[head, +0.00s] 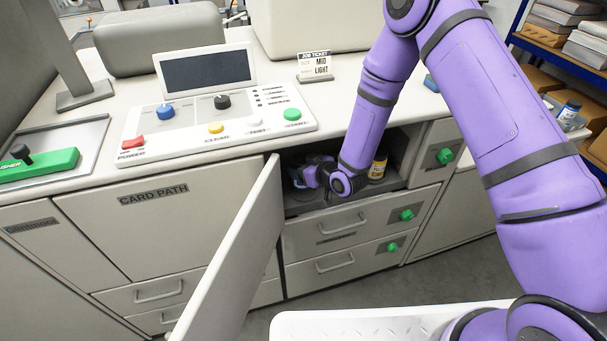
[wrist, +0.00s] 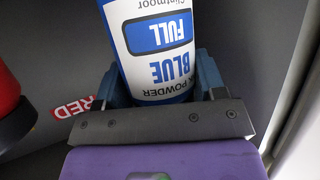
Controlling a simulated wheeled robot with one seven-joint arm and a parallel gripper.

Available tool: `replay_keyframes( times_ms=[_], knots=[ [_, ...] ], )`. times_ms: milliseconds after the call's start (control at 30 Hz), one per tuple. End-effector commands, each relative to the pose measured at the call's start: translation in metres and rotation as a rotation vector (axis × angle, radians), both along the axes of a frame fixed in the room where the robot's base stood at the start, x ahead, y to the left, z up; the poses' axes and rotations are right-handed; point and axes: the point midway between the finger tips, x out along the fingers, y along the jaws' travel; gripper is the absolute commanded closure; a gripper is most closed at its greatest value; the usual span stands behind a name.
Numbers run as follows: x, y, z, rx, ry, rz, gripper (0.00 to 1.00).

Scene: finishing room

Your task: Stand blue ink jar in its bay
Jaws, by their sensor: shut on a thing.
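The blue ink jar, white with a blue label reading BLUE FULL, shows in the wrist view (wrist: 158,50) between my gripper's fingers (wrist: 162,90). My gripper is shut on it. In the head view my gripper (head: 303,177) is inside the open compartment (head: 305,208), at its left side, and mostly hides the jar. The jar's base and the BLUE bay cannot be made out, so I cannot tell whether the jar touches the floor. A RED bay label (wrist: 73,107) lies on the floor to the left in the wrist view, near a red and black object (wrist: 12,110).
An open door (head: 235,255) stands left of the compartment. A yellow jar (head: 378,167) stands inside at the right. Drawers (head: 340,225) lie below, a control panel (head: 215,115) above. Another blue-labelled jar (head: 569,112) stands at far right. A pale wall (wrist: 300,120) is close in the wrist view.

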Motion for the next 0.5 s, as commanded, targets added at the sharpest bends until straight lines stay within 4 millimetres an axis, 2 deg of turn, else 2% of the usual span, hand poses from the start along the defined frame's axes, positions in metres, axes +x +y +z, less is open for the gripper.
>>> replay_keyframes(
  times_ms=[33, 200, 500],
  knots=[
    [-0.001, -0.002, -0.011, -0.004, 0.006, -0.002, 0.71],
    [-0.001, -0.002, -0.030, -0.003, 0.004, -0.001, 0.71],
    [-0.001, -0.002, -0.032, -0.003, 0.003, -0.002, 0.71]
  ],
)
